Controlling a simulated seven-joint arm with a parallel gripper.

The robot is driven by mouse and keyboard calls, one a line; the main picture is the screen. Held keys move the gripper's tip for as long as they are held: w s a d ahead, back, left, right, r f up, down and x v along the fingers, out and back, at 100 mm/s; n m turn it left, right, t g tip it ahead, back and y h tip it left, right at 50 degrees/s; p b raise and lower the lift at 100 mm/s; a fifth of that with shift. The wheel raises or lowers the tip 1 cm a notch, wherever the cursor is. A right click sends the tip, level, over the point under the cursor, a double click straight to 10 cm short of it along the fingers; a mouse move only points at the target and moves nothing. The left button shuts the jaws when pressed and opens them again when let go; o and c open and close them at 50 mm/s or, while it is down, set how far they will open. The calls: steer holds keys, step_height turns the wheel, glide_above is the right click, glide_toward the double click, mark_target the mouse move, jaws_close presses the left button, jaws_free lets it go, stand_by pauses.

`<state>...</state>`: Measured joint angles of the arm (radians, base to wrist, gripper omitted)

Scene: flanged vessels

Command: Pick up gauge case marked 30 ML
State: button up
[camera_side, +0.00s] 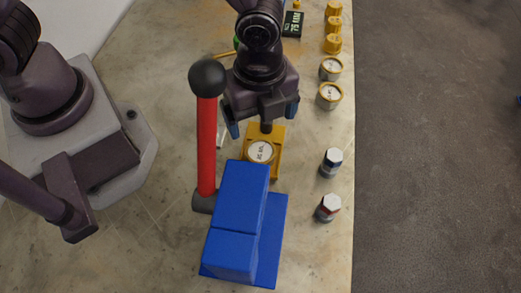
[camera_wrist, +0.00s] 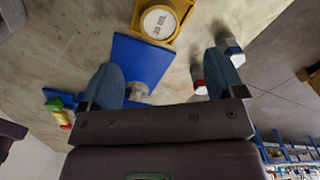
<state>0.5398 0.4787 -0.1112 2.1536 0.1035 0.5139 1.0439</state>
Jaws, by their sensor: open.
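The gauge case (camera_side: 275,137) is a yellow-brown square block with a round white dial, standing on the table just behind the blue block. Its dial appears to read 30 ML in the wrist view (camera_wrist: 160,22), where the case is at the top and cut off by the picture's edge. My gripper (camera_side: 263,118) is open, with its blue fingers apart, above and slightly behind the case in the side view. Nothing is held.
A blue block (camera_side: 236,225) stands in front of the case, beside a red lever (camera_side: 207,150) with a black ball.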

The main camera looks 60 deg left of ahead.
mark_target(261, 151)
step_height(261, 151, down, 10)
steer(key=shift+d+f, duration=0.1)
steer(key=c, duration=1.1)
